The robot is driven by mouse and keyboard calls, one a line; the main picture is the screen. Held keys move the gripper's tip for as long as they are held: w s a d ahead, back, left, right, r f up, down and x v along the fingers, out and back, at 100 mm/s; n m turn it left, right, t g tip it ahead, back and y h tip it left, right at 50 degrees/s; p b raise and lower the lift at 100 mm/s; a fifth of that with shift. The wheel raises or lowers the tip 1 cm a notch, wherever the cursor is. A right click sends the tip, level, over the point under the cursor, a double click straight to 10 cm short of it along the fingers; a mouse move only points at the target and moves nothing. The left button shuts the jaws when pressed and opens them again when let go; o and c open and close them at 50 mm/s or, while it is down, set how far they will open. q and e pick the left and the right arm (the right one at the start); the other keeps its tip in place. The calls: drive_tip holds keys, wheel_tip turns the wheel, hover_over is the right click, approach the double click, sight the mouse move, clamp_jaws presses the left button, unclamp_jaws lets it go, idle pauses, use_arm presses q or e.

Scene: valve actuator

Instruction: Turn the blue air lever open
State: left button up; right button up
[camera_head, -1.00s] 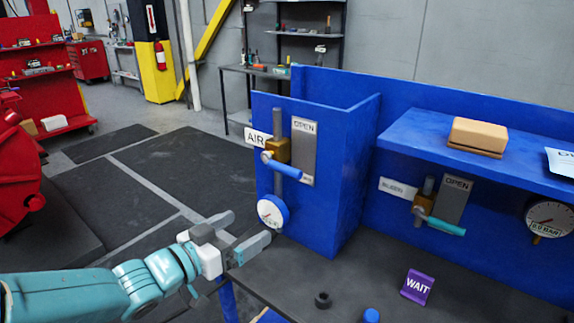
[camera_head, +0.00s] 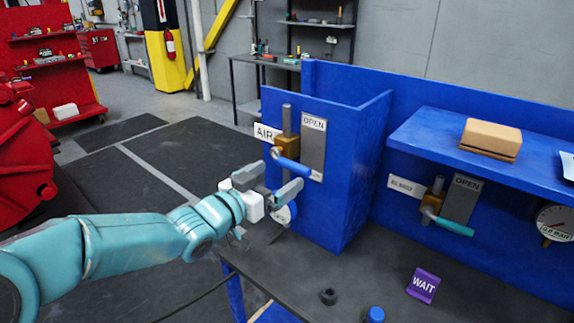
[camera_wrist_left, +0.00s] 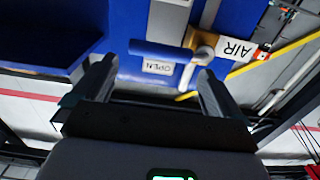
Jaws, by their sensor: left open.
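The blue air lever (camera_head: 297,169) sits on a brass valve (camera_head: 287,145) on the blue panel, beside the AIR label (camera_head: 265,132) and an OPEN plate (camera_head: 313,146). It points right and slightly down in the head view. My left gripper (camera_head: 276,175) is open and empty, just in front of and slightly below the lever. In the left wrist view the picture is upside down; the blue lever (camera_wrist_left: 160,51) lies ahead, beyond the two spread fingers (camera_wrist_left: 154,85). The gap to it is hard to judge. My right gripper is not in view.
A round gauge (camera_head: 284,214) below the valve is partly hidden by my left gripper. A second valve with a teal lever (camera_head: 455,227) is at the right under a shelf (camera_head: 430,130). A purple WAIT sign (camera_head: 423,285) stands on the dark bench (camera_head: 370,265).

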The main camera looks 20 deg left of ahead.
sight(291, 167)
use_arm(q)
drive_tip(key=shift+p+x, duration=0.35)
drive_tip(key=shift+x, duration=2)
drive_tip(key=c, duration=1.2)
drive_tip(key=shift+o, duration=0.2)
